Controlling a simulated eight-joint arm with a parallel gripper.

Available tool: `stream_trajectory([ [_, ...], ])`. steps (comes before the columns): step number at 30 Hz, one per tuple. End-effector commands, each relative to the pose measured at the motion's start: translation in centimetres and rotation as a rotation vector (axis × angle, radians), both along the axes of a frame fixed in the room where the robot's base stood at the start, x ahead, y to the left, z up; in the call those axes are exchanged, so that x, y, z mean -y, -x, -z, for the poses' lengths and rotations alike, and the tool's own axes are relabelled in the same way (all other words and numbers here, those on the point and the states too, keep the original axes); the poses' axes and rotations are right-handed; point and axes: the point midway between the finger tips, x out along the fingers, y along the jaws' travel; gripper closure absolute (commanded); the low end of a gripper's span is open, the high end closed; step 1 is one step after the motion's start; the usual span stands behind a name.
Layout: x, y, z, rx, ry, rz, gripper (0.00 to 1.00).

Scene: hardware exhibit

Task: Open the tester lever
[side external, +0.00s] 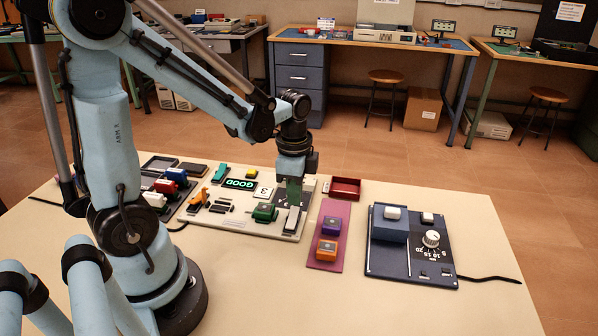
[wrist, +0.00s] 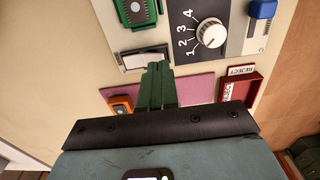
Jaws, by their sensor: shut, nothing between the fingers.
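The cream tester board (side external: 235,226) lies on the table in the side view, with a lit GOOD display (side external: 240,184). A pale, lever-like bar (side external: 292,219) sits at its right end; it also shows in the wrist view (wrist: 143,60) in a dark frame. I cannot tell its exact angle. Beside it is a green socketed part (side external: 264,212), at the top of the wrist view (wrist: 138,10). My gripper (side external: 293,204) points down at the bar. Its green fingers (wrist: 157,66) are together and empty, with tips at the bar's edge; contact is unclear.
A numbered dial (wrist: 209,35) and a red REJECT tray (wrist: 239,89) are close to my fingers. A magenta strip (side external: 324,250) with purple and orange parts lies right of the tester. A dark device (side external: 410,266) with a knob stands farther right.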

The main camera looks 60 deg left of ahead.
Motion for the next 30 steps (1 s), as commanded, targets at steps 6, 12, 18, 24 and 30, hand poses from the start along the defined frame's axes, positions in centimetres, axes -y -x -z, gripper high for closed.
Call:
stream_trajectory([
  [6, 0.00, 0.00, 0.00, 0.000, 0.000, 0.000, 1.00],
  [12, 0.00, 0.00, 0.00, 0.000, 0.000, 0.000, 1.00],
  [18, 0.00, -0.01, 0.09, 0.000, 0.000, 0.000, 1.00],
  [24, -0.01, -0.05, 0.46, 0.000, 0.000, 0.000, 1.00],
  [30, -0.01, -0.04, 0.82, 0.000, 0.000, 0.000, 1.00],
])
